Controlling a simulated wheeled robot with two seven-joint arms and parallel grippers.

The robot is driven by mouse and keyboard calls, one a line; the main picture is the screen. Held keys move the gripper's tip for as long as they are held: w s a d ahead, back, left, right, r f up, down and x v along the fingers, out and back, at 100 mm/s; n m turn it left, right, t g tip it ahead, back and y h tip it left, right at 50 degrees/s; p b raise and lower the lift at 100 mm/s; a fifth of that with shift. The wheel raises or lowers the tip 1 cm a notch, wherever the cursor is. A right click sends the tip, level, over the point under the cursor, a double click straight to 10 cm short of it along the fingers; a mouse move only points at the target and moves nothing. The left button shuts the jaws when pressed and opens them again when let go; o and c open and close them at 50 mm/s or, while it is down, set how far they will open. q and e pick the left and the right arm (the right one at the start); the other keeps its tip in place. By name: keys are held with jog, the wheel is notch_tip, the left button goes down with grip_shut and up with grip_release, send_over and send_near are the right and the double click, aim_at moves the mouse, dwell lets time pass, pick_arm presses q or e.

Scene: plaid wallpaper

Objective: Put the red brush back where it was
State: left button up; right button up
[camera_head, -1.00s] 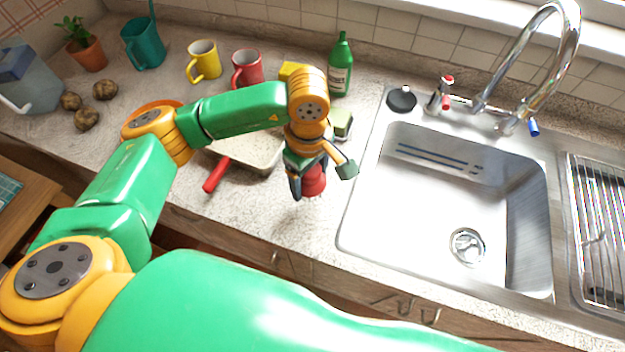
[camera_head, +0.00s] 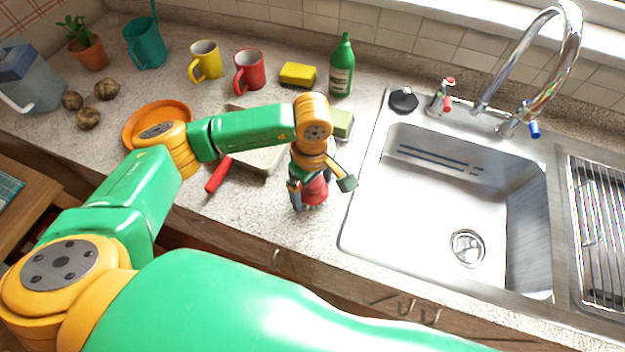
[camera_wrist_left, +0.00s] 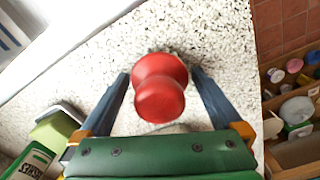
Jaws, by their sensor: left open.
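The red brush (camera_head: 316,192) stands on the counter near its front edge, left of the sink. Its lower end is partly hidden by a finger in the head view. In the left wrist view its round red knob (camera_wrist_left: 160,90) shows from above, between the fingers. My left gripper (camera_head: 311,188) is around the brush, pointing down. In the left wrist view the gripper (camera_wrist_left: 160,74) is open, with a gap on each side of the knob. My right gripper is not in view.
A pan with a red handle (camera_head: 218,175) lies left of the brush, partly behind my arm. The sink (camera_head: 430,205) is to the right. Yellow (camera_head: 206,60) and red (camera_head: 248,71) mugs stand farther back.

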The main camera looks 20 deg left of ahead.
pick_arm(q)
jog(key=shift+w+r, duration=0.1)
jog(key=shift+r, duration=0.45)
notch_tip(320, 180, up, 11)
jog(key=shift+f+b, duration=0.1)
jog(key=shift+b, duration=1.05)
jog(key=shift+r, duration=0.25)
